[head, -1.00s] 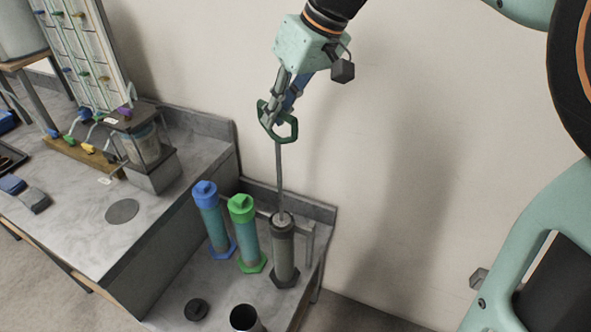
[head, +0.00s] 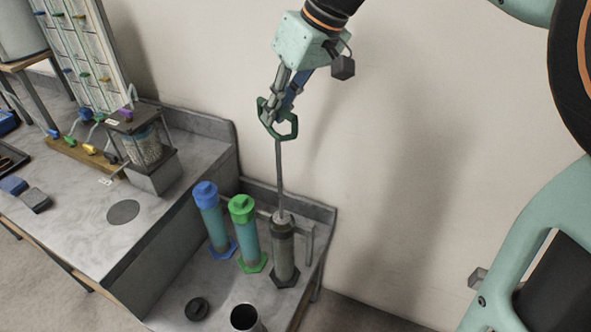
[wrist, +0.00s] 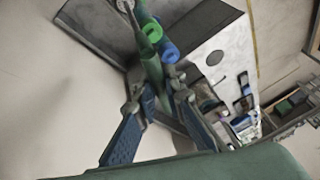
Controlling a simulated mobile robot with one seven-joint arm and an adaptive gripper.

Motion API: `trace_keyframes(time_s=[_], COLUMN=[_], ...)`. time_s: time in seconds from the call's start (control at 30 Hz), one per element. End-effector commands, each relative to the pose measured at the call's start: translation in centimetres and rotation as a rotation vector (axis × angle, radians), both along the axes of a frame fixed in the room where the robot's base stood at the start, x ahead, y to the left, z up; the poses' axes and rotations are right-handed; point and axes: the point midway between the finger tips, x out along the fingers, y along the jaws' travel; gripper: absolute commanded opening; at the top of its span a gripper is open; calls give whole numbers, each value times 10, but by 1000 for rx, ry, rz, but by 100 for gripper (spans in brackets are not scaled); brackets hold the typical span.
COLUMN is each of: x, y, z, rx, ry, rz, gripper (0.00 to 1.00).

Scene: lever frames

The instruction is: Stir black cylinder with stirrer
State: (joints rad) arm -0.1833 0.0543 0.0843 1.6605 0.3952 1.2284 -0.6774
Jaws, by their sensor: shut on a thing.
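The black cylinder (head: 283,255) stands upright on the lower counter, with a dark collar and dark hexagonal base. The stirrer (head: 279,175) is a thin grey rod with a green hexagonal handle, and its lower end goes into the top of the black cylinder. The rod's end inside the cylinder is hidden. My gripper (head: 276,112) is shut on the stirrer's green handle, well above the cylinder. In the wrist view my gripper (wrist: 158,98) has its fingers around the green handle, and the rod runs away towards the cylinder top.
A green-capped cylinder (head: 246,235) and a blue-capped cylinder (head: 212,220) stand just left of the black one. A black cap (head: 197,309) and an open dark container (head: 245,318) are in front. The wall is close behind.

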Motion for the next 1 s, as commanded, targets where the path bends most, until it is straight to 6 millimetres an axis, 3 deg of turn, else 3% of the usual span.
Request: trace_keyframes(time_s=[0.3, 0.63, 1.0], x=[0, 0, 0], y=[0, 0, 0], z=[2, 22, 20], rx=[1, 1, 1], ry=[-1, -1, -1], rz=[0, 1, 0], gripper=[0, 0, 0])
